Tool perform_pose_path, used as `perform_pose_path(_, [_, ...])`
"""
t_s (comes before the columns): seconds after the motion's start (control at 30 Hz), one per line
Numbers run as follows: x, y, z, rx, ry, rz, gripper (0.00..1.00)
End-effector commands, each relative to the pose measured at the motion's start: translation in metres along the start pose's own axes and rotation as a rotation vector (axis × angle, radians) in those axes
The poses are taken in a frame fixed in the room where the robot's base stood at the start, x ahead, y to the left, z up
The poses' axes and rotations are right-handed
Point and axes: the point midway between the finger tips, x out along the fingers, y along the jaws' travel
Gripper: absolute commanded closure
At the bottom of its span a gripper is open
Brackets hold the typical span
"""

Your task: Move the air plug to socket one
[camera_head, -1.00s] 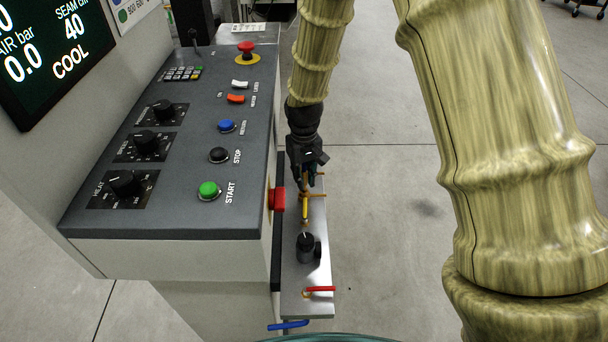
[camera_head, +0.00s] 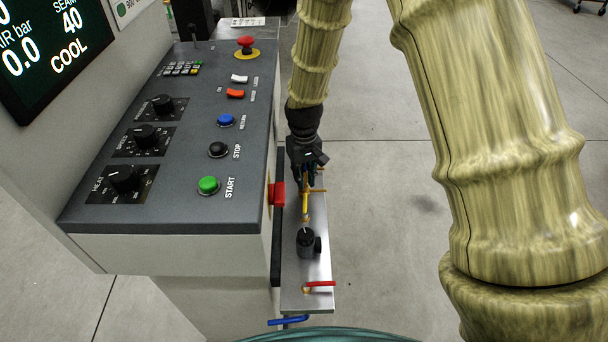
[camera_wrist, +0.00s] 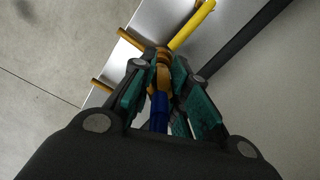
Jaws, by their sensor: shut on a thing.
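My gripper (camera_head: 307,172) is at the far part of the metal shelf beside the console, pointing down. In the wrist view, my gripper (camera_wrist: 162,68) has its green-padded fingers closed around a brass fitting (camera_wrist: 162,78) with a blue body (camera_wrist: 158,112), which looks like the air plug. A yellow bar (camera_wrist: 193,25) runs on from beyond the fingertips; I cannot tell whether it touches the plug. Brass stubs (camera_wrist: 130,39) stick out along the shelf edge and look like sockets; a brass stub shows in the head view too (camera_head: 317,190). No socket number is readable.
The metal shelf (camera_head: 294,272) carries a black knob (camera_head: 305,243) and a red lever (camera_head: 320,284); a blue lever (camera_head: 288,321) is at its near end. The control console (camera_head: 185,215) with a red side part (camera_head: 277,194) stands close left. Open floor (camera_head: 380,240) lies right.

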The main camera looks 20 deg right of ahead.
Motion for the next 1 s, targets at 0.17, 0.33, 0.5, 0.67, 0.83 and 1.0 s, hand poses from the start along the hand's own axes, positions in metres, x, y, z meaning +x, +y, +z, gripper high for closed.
perform_pose_path(0.17, [0.004,0.000,0.000,0.000,0.000,0.000,1.00])
perform_pose_path(0.33, [0.003,0.000,0.000,0.000,0.000,0.000,0.58])
perform_pose_path(0.5, [0.003,0.000,0.000,0.000,0.000,0.000,0.58])
perform_pose_path(0.67, [0.002,0.000,0.000,0.000,0.000,0.000,0.58])
perform_pose_path(0.83, [-0.012,0.000,0.000,0.000,0.001,0.000,0.58])
perform_pose_path(1.0, [-0.039,0.000,-0.001,0.000,0.003,0.000,0.58])
